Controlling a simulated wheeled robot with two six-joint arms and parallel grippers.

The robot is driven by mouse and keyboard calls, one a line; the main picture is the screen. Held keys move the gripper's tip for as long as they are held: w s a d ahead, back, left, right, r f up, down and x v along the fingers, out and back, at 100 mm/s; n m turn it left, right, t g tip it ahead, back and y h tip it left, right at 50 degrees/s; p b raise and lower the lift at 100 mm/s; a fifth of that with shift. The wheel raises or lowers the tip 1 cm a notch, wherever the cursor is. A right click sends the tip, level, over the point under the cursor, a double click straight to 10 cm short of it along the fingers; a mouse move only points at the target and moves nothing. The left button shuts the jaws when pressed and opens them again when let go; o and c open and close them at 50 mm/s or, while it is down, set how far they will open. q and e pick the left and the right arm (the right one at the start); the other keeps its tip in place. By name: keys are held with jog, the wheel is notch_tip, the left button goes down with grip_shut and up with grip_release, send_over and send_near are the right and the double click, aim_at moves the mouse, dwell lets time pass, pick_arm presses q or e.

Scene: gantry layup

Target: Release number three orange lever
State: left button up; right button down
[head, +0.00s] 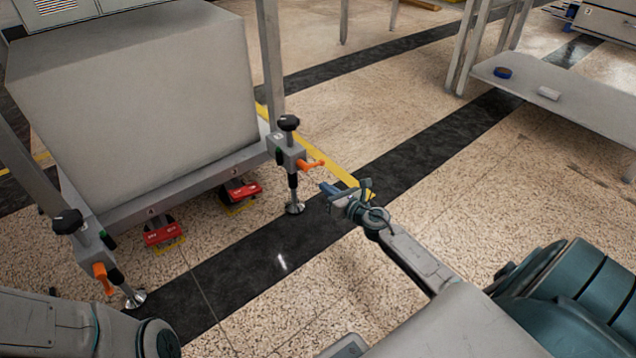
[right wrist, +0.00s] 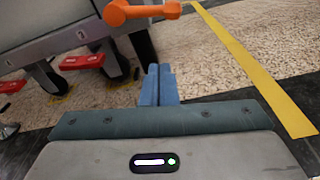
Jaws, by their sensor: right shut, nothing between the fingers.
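An orange lever (head: 311,165) sticks out to the right from the clamp block at the frame's right corner post, under a black knob (head: 289,123). In the right wrist view the orange lever (right wrist: 145,12) crosses the top edge, above and beyond the fingertips. My right gripper (head: 328,189) is shut and empty, just below and right of the lever, apart from it. Its blue fingers (right wrist: 159,84) are together in the wrist view. A second orange lever (head: 103,278) hangs at the left corner post. I cannot read which lever is number three. My left gripper is out of view.
A large grey block (head: 130,100) stands on the frame. Red pedals (head: 165,232) sit at the casters under it. A levelling foot (head: 295,207) rests on the floor beneath the right lever. A grey shelf table (head: 560,95) stands at the right. The floor between is clear.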

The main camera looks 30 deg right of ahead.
jog(key=shift+s+d+r+b, duration=0.15)
jog(key=shift+s+b, duration=0.1)
jog(key=shift+s, duration=1)
jog(key=shift+s+d+r+b, duration=0.1)
jog(key=shift+s+b, duration=0.1)
jog(key=shift+s, duration=1.05)
